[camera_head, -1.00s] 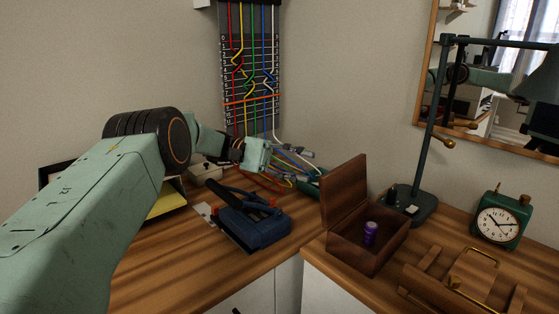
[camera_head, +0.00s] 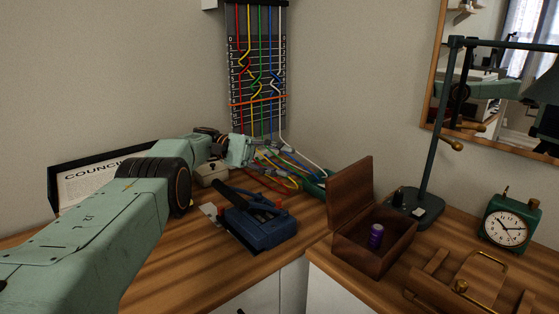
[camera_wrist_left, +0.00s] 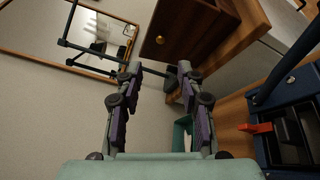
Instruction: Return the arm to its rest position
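My left arm comes in from the left in the head view, and its left gripper (camera_head: 266,156) points right over the back of the desk, in front of the coloured wires. In the left wrist view the two fingers of the left gripper (camera_wrist_left: 158,76) stand apart with nothing held between them. My right gripper is in neither view.
A blue tool (camera_head: 262,226) with a black handle lies below the left gripper. To the right are an open wooden box (camera_head: 370,252) with a purple cylinder (camera_head: 376,235), a dark lamp (camera_head: 432,150) and a green clock (camera_head: 507,222). A wire board (camera_head: 257,80) hangs behind.

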